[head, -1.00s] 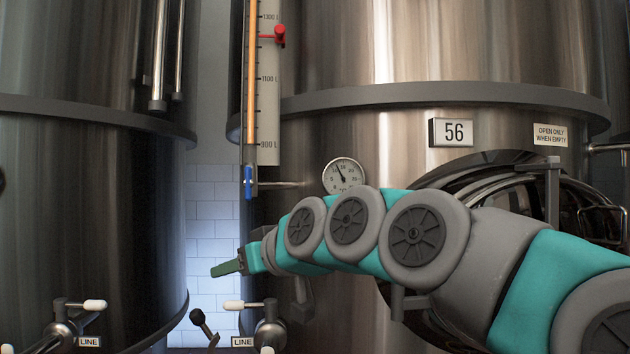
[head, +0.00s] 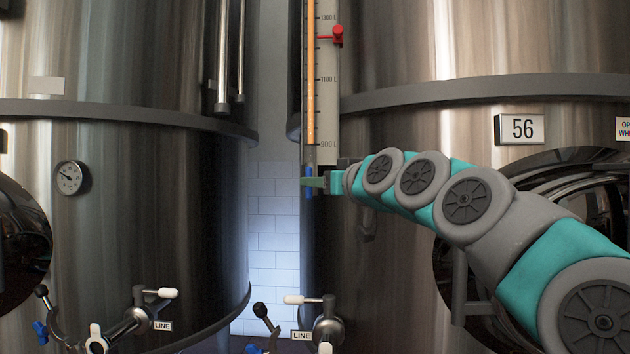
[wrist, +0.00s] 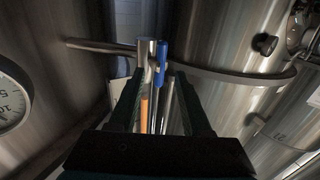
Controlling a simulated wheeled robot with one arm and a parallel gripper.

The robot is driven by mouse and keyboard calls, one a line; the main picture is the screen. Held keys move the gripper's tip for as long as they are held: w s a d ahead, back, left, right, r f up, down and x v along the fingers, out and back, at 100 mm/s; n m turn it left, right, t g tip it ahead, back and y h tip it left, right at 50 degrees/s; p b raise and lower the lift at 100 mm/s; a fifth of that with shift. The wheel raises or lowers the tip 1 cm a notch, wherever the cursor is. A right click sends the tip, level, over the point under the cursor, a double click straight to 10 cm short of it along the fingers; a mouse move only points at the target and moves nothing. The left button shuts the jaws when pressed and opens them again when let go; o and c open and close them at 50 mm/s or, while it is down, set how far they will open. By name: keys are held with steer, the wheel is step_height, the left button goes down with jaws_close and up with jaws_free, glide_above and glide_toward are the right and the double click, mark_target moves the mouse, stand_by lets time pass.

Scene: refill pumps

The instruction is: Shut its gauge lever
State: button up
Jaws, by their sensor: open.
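The gauge lever is a blue handle (head: 309,193) at the foot of the sight tube on tank 56, lying in line with the tube. In the wrist view the blue lever (wrist: 161,62) shows between and just past the fingertips, beside a metal valve body. My gripper (head: 307,182) is at the lever's height in the head view and hides its middle. In the wrist view my gripper (wrist: 158,76) is open, one finger on each side of the lever. Whether a finger touches it, I cannot tell.
The sight tube (head: 310,80) with orange liquid runs up a scale with a red marker (head: 338,36). The plate "56" (head: 519,129) is on the right tank. A round dial (wrist: 12,100) is close at left in the wrist view. Line valves (head: 325,325) stand below.

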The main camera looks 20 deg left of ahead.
steer(key=shift+x, duration=1.2)
jaws_close()
